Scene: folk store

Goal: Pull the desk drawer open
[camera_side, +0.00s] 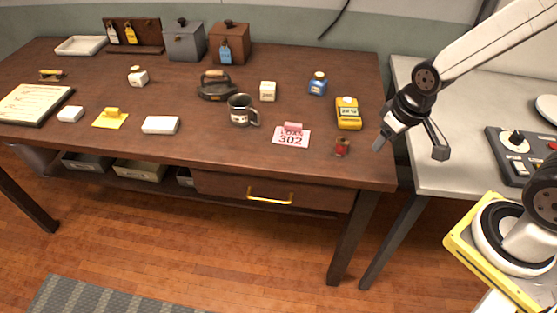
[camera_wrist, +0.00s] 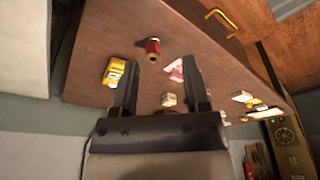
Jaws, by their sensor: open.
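The desk drawer (camera_side: 222,187) is a dark wood front under the right part of the desk, with a yellow bar handle (camera_side: 270,197). It looks shut, flush under the desk top. The handle also shows at the top of the wrist view (camera_wrist: 221,21). My gripper (camera_side: 411,146) is open and empty. It hangs above the right edge of the desk, up and to the right of the handle and well apart from it. In the wrist view my two dark fingers (camera_wrist: 160,90) are spread with nothing between them touching them.
The desk top (camera_side: 200,100) holds a small red spool-like item (camera_side: 342,147), a pink tag (camera_side: 291,135), a yellow device (camera_side: 348,113) and a dark mug (camera_side: 241,111). A grey side table (camera_side: 450,150) stands right of the desk. Floor before the drawer is clear.

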